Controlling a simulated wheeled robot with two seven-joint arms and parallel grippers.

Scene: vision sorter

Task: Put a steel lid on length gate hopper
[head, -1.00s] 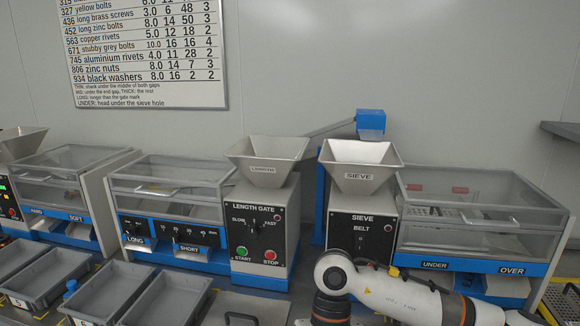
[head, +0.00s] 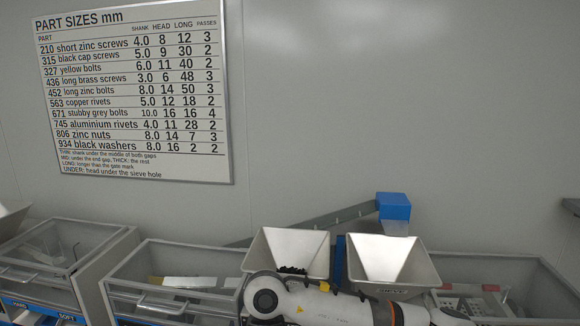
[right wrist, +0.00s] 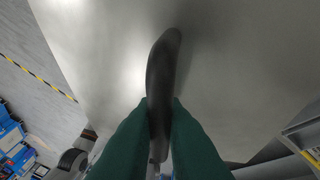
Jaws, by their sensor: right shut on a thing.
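The length gate hopper (head: 310,246) is a pale, open-topped square funnel in the head view, with small dark parts in it. My right arm crosses in front of its lower part, hiding its label. In the right wrist view, the green fingers of my right gripper (right wrist: 160,112) are shut on a dark bar handle (right wrist: 163,65). The handle stands on a broad grey metal surface, the steel lid (right wrist: 235,60), which fills most of that view. The lid and the right fingers do not show in the head view. My left gripper is not in view.
The sieve hopper (head: 385,258), also open, stands close on the right. A blue box (head: 393,206) on a grey sloping arm (head: 338,219) rises behind the hoppers. Clear-lidded bins (head: 180,278) flank them. A part-size chart (head: 130,100) hangs on the wall.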

